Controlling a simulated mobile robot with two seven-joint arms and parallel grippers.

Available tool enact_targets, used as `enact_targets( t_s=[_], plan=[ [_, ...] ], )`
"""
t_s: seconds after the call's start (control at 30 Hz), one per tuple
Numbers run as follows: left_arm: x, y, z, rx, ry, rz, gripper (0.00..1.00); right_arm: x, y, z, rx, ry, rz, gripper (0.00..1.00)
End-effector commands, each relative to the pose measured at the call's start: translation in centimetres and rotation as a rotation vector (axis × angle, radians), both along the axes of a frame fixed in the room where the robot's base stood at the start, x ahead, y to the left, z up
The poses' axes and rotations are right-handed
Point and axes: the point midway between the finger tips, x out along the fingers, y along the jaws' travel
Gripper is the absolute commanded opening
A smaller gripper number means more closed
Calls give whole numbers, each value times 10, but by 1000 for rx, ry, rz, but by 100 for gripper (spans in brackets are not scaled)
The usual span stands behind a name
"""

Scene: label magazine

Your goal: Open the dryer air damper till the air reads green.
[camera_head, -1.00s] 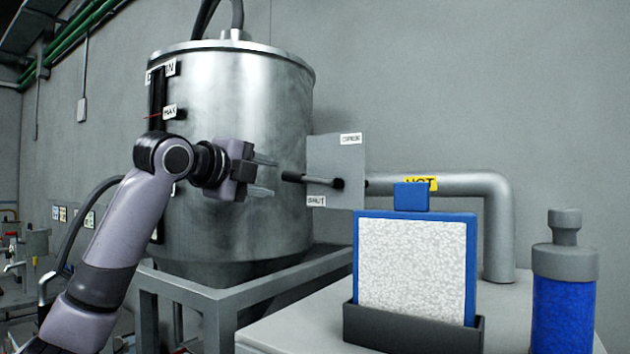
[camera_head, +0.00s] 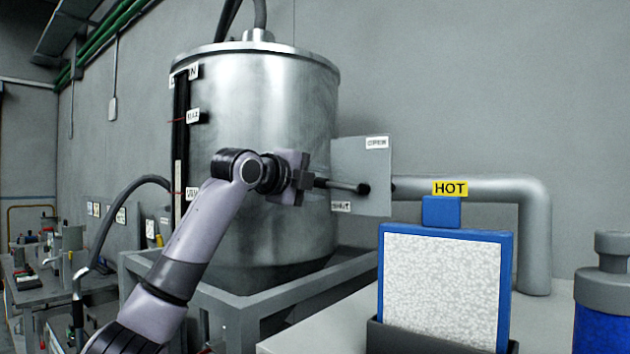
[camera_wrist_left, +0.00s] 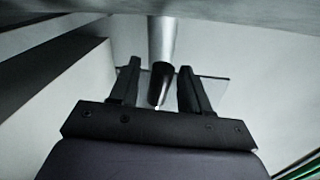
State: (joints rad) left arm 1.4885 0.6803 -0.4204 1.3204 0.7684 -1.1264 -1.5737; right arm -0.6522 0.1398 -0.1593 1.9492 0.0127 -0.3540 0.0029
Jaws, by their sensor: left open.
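The damper plate (camera_head: 362,160) is a grey panel on the right side of the metal dryer drum. My left gripper (camera_head: 312,182) is at the lever's free end. In the left wrist view, the lever (camera_wrist_left: 160,80) lies between the two open fingers (camera_wrist_left: 158,88), with a gap on each side. No air reading shows clearly. My right gripper is not in view.
The metal drum (camera_head: 265,130) stands on a grey frame (camera_head: 262,308). A hot pipe (camera_head: 480,188) with a yellow HOT label runs right from the plate. A blue-framed white panel (camera_head: 445,285) and a blue bottle (camera_head: 602,325) stand at the front right.

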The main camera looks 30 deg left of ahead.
Motion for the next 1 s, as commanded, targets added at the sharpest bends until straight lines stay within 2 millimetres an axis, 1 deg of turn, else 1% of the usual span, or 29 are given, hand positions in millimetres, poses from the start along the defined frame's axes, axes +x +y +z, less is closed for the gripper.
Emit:
enact_targets(
  t_s=[0.1, 0.13, 0.17, 0.2, 0.27, 0.47, 0.57, 0.7, 0.8, 1.0],
  plan=[
    [0, 0, 0, 0, 0, 0, 47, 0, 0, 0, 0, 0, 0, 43],
    [0, 0, 0, 0, 0, 0, 40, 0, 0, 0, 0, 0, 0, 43],
    [0, 0, 0, 0, 0, 0, 31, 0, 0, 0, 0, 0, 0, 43],
    [0, 0, 0, 0, 0, 0, 18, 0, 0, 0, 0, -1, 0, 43],
    [0, 0, 0, 0, 0, 0, 0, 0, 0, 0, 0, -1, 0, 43],
    [0, 0, 2, 21, -3, 1, 0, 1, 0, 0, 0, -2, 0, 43],
    [-1, -2, 10, 94, -10, 1, 0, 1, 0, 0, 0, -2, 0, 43],
    [-1, -6, 22, 232, -21, 1, 0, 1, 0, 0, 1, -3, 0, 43],
    [-1, -8, 28, 307, -26, 0, 0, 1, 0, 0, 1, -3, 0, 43],
    [-1, -10, 31, 353, -29, 0, 0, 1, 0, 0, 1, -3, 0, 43]
  ],
)
